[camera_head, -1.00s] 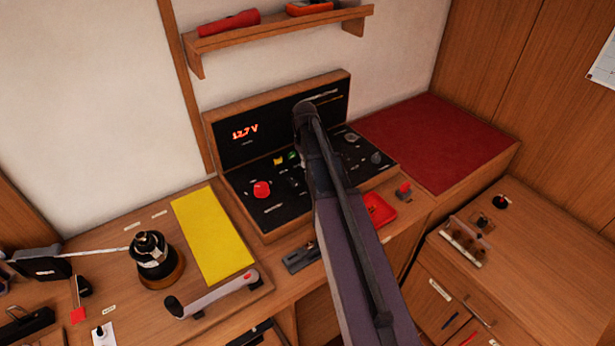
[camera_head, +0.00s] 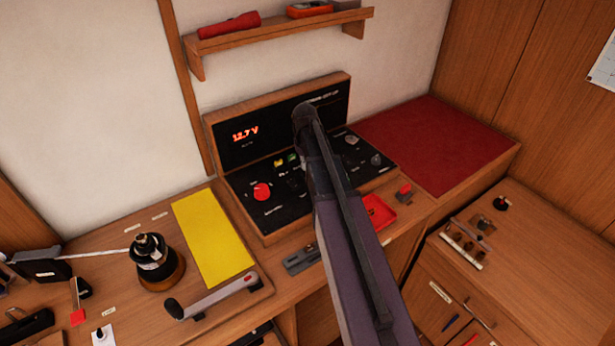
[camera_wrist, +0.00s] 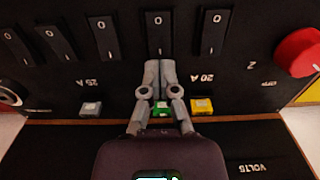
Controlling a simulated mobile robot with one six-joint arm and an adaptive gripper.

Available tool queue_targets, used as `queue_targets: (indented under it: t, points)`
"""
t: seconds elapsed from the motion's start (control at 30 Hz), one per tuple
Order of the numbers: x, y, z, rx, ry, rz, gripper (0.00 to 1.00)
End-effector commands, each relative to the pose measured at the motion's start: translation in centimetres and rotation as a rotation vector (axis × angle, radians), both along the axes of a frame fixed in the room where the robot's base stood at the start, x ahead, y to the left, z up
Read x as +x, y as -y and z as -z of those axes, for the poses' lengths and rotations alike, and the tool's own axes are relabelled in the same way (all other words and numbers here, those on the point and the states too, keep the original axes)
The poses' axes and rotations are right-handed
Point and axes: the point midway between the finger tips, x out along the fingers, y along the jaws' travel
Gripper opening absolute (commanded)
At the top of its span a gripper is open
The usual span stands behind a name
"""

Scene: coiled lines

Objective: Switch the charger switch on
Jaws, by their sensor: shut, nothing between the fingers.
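The black switch panel (camera_head: 253,154) stands in its wooden case at the back of the bench. My arm hides part of it in the head view. In the wrist view a row of black rocker switches marked 0 shows, among them a middle rocker (camera_wrist: 158,34) and one to its right (camera_wrist: 213,32). No readable label shows which is the charger switch. My gripper (camera_wrist: 160,66) is shut and empty, its fingertips at or just below the middle rocker's lower end. I cannot tell if they touch. A green button (camera_wrist: 161,109) shows between the finger links.
A yellow button (camera_wrist: 202,105) and a grey button (camera_wrist: 91,108) flank my fingers. A red knob (camera_wrist: 300,52) stands out at the right. In the head view, a red tray (camera_head: 378,211) lies in front of the panel and a shelf (camera_head: 280,33) hangs above.

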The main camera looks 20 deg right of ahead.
Motion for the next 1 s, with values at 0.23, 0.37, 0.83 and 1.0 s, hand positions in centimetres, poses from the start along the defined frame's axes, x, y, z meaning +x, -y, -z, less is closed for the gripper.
queue_targets:
  t: [0.23,0.37,0.83,1.0]
  points:
    - [0.0,0.02,0.0,0.0,0.0,0.0,0.0]
    - [-0.01,0.02,0.02,0.0,0.0,0.0,0.0]
    - [-0.01,0.02,0.49,0.0,0.0,0.0,0.0]
    - [-0.01,0.02,0.67,0.0,0.0,0.0,0.0]
